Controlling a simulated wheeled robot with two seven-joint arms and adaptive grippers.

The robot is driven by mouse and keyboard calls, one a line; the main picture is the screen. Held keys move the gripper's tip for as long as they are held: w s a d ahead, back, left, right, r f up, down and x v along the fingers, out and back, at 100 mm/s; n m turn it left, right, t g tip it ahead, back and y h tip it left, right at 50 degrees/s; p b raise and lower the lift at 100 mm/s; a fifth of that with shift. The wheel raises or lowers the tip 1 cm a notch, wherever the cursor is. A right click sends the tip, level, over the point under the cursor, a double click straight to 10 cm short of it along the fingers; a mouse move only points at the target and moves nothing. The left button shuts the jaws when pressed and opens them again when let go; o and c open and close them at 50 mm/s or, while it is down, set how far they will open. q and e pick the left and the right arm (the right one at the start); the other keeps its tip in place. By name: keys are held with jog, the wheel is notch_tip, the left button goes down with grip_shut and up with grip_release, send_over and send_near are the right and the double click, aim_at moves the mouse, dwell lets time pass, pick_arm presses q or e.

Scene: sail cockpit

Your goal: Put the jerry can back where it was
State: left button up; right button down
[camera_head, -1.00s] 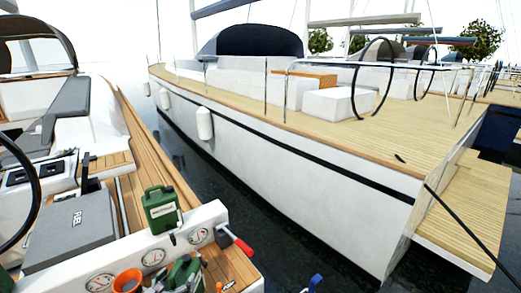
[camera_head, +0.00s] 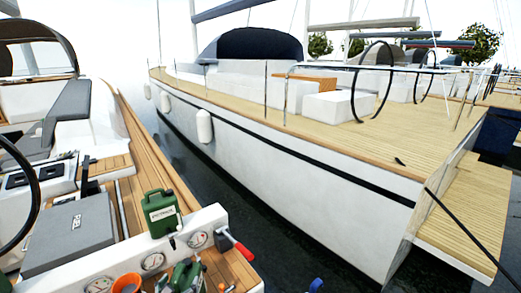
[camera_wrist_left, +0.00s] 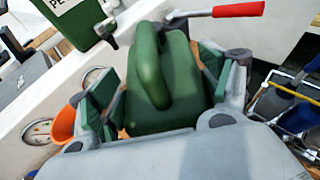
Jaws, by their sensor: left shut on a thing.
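A green jerry can (camera_head: 187,274) is at the bottom of the head view, partly cut off by the frame edge. In the left wrist view the can (camera_wrist_left: 160,85) shows its handle and top between the green-padded fingers. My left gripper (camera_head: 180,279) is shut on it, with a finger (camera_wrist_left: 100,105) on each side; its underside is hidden. A second green jerry can (camera_head: 160,213) with a white label stands by the white gauge panel (camera_head: 125,262); its lower part also shows at the upper left of the wrist view (camera_wrist_left: 70,18).
An orange funnel-like cup (camera_head: 127,284) is left of the held can. A red-handled lever (camera_head: 236,244) sticks out at the panel's right end. A grey box (camera_head: 72,235) is on the left. Dark water and another white boat (camera_head: 290,165) are to the right.

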pick_arm(q)
jog(key=shift+w+d+r, duration=0.1)
jog(key=shift+d+r, duration=0.05)
jog(key=shift+d, duration=0.75)
jog(key=shift+d+r, duration=0.1)
jog(key=shift+d, duration=0.8)
jog(key=shift+a+f+b, duration=0.1)
jog(key=shift+f+b, duration=0.6)
dwell(0.3)
jog(key=shift+w+r, duration=0.1)
jog(key=shift+r, duration=0.05)
dwell(1.4)
